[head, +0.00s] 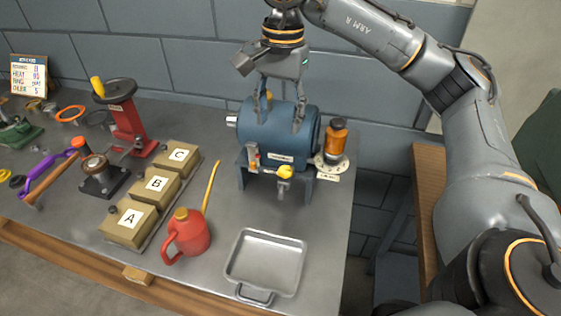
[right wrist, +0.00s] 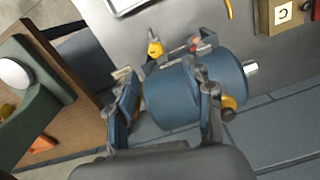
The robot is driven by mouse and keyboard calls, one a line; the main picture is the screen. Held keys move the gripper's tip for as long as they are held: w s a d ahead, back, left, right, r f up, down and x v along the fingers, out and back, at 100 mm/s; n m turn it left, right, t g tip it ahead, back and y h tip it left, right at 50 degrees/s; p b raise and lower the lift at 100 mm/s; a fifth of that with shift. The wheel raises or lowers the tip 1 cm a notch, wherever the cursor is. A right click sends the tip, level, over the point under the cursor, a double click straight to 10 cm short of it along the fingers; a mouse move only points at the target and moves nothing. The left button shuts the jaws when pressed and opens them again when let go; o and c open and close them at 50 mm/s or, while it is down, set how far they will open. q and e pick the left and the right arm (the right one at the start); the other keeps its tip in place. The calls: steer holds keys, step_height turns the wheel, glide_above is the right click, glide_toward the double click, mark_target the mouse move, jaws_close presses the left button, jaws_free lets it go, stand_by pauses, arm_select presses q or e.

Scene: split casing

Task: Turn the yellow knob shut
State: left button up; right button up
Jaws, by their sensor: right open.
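The yellow knob (head: 285,172) sits low on the front of a blue cylindrical casing (head: 275,128). It also shows in the right wrist view (right wrist: 155,48), beyond my fingers and clear of them. My right gripper (head: 279,118) is open and points down over the casing's top. Its two fingers are spread and overlap the casing in the picture. I cannot tell whether they touch it. Nothing is held between the fingers. The right wrist view shows the gripper (right wrist: 165,88) with the casing between and behind its fingers. My left gripper is not in view.
A metal tray (head: 265,292), a red oil can (head: 187,235) and boxes lettered A (head: 128,218), B and C lie in front and left. A red hand press (head: 128,120) stands at the left.

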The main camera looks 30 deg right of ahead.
mark_target(285, 169)
steer(key=shift+h, duration=0.3)
steer(key=f+b, duration=0.1)
steer(key=f, duration=0.3)
steer(key=d+f+b, duration=0.1)
steer(key=f, duration=0.3)
steer(key=f+b, duration=0.1)
steer(key=f, duration=0.4)
steer(key=shift+s+d, duration=0.1)
steer(key=shift+d, duration=0.1)
steer(key=shift+f, duration=0.1)
jaws_close()
